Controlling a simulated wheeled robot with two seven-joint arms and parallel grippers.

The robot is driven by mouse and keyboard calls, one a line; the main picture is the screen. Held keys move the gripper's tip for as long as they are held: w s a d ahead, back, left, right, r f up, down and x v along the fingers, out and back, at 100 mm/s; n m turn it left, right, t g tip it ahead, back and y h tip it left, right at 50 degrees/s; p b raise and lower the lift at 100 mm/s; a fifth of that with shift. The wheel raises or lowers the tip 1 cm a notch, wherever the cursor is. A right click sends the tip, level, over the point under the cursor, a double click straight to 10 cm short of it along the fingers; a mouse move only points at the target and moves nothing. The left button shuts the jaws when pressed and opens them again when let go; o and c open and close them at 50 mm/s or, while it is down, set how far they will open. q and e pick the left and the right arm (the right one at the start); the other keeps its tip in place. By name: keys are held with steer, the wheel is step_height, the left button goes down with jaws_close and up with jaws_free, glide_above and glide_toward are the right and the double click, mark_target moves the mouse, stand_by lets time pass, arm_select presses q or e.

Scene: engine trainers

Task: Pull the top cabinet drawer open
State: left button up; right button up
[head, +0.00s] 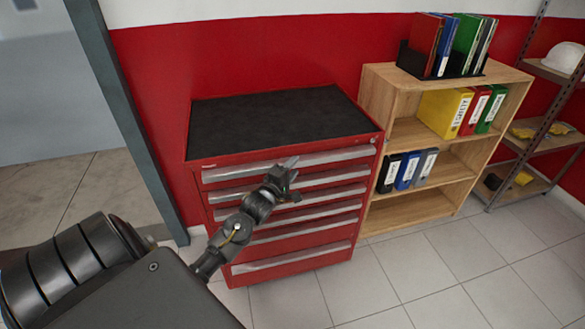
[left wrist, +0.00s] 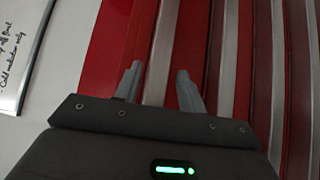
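The red cabinet (head: 280,270) has a black top and several drawers, each with a long silver handle strip. The top drawer's strip (head: 330,157) runs just below the cabinet top, and the drawer looks closed. My left gripper (head: 295,179) is in front of the upper drawers, partly covering the strips there. In the left wrist view its fingers (left wrist: 159,85) are apart with nothing held. A silver strip (left wrist: 163,50) shows beyond the gap between the fingers; I cannot tell whether they touch it. My right gripper is not in view.
A wooden shelf (head: 408,210) with binders stands right of the cabinet, and a metal rack (head: 520,145) stands farther right. A grey post (head: 120,110) is at the left. The tiled floor (head: 440,275) in front is clear. A white board (left wrist: 25,40) shows in the wrist view.

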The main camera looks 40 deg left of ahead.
arm_select(q)
steer(key=shift+w, duration=0.1)
steer(key=shift+c, duration=0.4)
jaws_close()
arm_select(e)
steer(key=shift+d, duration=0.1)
arm_select(q)
steer(key=shift+d, duration=0.15)
